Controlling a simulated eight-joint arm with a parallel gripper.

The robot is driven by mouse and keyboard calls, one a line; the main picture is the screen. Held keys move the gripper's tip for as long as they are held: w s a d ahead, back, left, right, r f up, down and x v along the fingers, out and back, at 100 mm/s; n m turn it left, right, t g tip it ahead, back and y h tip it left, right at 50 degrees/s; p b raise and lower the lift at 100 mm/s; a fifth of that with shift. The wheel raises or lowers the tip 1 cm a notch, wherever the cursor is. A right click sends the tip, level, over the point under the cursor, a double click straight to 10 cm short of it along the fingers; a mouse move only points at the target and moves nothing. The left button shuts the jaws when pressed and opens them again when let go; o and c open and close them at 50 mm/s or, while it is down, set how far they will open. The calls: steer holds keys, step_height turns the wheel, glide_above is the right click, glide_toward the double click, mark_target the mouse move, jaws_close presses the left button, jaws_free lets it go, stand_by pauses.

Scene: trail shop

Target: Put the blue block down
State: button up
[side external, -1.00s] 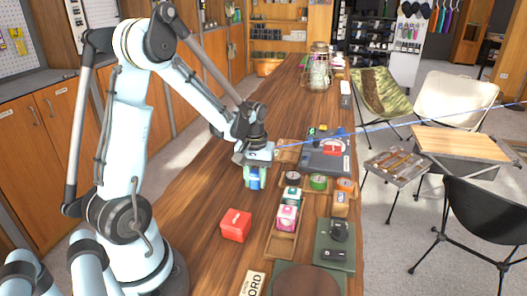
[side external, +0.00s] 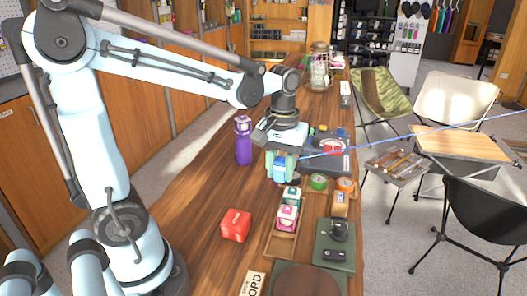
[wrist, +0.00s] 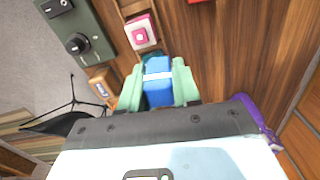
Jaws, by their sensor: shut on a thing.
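My gripper (side external: 282,180) is shut on the blue block (side external: 280,169), with a pale green finger on each side of it. In the wrist view the blue block (wrist: 158,92) has a white band and sits between the two fingers. The block is at the far end of a row of a pink-and-white block (side external: 287,218) and a green-and-white block (side external: 292,196) in a narrow wooden tray (side external: 281,246). I cannot tell whether the blue block touches the tray; its underside is hidden.
A purple bottle (side external: 243,147) stands left of my gripper. A red box (side external: 236,225) lies left of the tray. A green tin (side external: 318,182), an orange item (side external: 344,184) and a green board with a black device (side external: 335,258) are to the right. Bare wood lies left of the tray.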

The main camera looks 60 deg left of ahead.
steer(key=d+r+m, duration=0.3)
steer(key=r+m, duration=0.2)
steer(key=m, duration=0.1)
steer(key=s+d+f+m, duration=0.4)
steer(key=s+d+m, duration=0.75)
steer(key=d, duration=0.25)
glide_above(280, 249)
steer(key=shift+n, duration=0.35)
step_height(280, 249, down, 7)
steer(key=shift+f, duration=2.1)
steer(key=shift+f, duration=0.6)
